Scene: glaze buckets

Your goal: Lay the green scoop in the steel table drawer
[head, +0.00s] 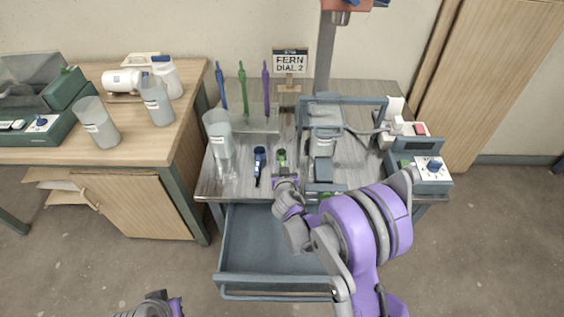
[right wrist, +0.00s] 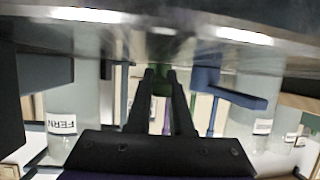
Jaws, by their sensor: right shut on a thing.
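The green scoop (head: 281,157) is at the front of the steel table top (head: 235,186), right of a blue scoop (head: 260,166). My right gripper (head: 284,181) is at the table's front edge and shut on the green scoop's near end. In the right wrist view the two dark fingertips (right wrist: 160,76) close on the green part (right wrist: 163,84). I cannot tell whether the scoop is lifted clear. The steel table drawer (head: 262,240) is pulled open below, and the part I see is empty. My right arm hides its right side. Only part of my left arm shows at the bottom edge.
A clear bucket (head: 217,135) stands left of the scoops. Blue, green and purple sticks stand upright behind, near a FERN DIAL 2 sign (head: 290,62). A grey-framed machine (head: 325,140) and a dial box (head: 432,168) are on the right. A wooden cabinet (head: 130,205) stands left.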

